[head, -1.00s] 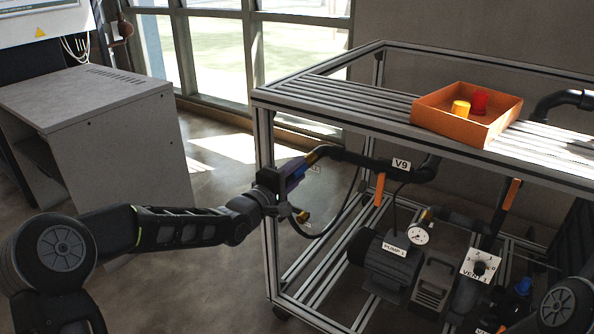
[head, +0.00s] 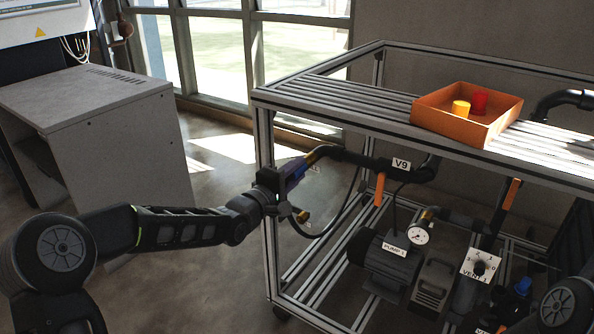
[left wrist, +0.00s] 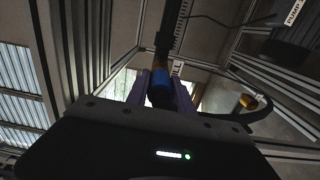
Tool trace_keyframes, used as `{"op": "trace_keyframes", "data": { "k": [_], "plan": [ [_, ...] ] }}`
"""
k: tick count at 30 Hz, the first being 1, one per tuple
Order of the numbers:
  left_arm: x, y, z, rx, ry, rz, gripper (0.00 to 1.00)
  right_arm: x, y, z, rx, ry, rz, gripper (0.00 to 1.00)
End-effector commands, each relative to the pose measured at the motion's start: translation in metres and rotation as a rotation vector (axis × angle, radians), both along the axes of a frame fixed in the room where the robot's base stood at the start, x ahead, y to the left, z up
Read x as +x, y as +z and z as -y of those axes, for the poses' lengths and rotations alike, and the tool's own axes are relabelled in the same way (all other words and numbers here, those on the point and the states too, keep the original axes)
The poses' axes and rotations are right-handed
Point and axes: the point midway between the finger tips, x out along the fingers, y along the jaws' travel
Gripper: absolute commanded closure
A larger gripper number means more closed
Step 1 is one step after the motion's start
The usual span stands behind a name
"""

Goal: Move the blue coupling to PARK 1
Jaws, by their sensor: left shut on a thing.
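My left gripper (head: 292,176) is at the left end of the black pipe with the V9 tag (head: 401,164), by the near left post of the frame. It is shut on the blue coupling (left wrist: 160,93), which sits between the fingers in the left wrist view. The coupling is mostly hidden by the fingers in the head view. It lines up with the brass end (head: 317,156) of the pipe; I cannot tell whether they are still joined. A black hose (head: 340,215) hangs nearby. No readable PARK 1 label shows. My right gripper is out of view.
A second brass fitting (head: 303,216) sits just below my gripper. An orange tray (head: 452,122) with a yellow and a red piece stands on the frame's top. PUMP 1 (head: 385,262), a gauge (head: 419,232) and the VENT 1 dial (head: 481,265) are lower right. A grey cabinet (head: 110,140) stands left.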

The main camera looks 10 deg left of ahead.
Motion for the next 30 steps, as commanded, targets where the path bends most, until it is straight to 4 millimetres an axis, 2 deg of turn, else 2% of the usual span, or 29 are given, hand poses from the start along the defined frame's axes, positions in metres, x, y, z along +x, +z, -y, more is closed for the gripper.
{"op": "trace_keyframes", "data": {
  "k": [15, 26, 30],
  "plan": [
    [-0.001, 0.000, -0.001, 0.000, 0.000, -0.001, 1.00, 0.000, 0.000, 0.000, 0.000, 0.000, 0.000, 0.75],
    [-0.007, 0.000, -0.003, 0.000, 0.001, 0.000, 1.00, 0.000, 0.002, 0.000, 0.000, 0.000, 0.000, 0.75],
    [-0.015, 0.001, -0.007, 0.001, 0.002, 0.000, 1.00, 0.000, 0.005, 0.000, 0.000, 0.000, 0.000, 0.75]
  ]
}}
